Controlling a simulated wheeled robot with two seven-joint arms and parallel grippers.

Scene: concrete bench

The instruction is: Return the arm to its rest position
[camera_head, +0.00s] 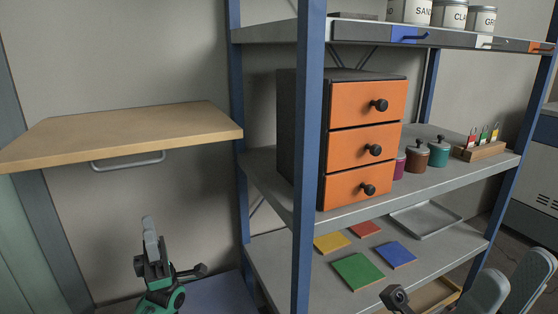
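My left gripper (150,226) is at the lower left, pointing up, below the wooden wall shelf and left of the shelving rack. It is seen edge-on, so whether its fingers are apart is unclear. No object shows at its tip. My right gripper (516,266) is at the lower right corner, in front of the rack. Its two grey fingers stand apart with nothing visible between them. Most of both arms is outside the view.
A blue-posted rack (305,150) holds an orange drawer cabinet (362,146), jars (417,158), a padlock holder (482,150), a grey tray (425,219) and coloured tiles (358,272). Canisters (450,14) stand on top. The wooden shelf (130,132) overhangs the left side.

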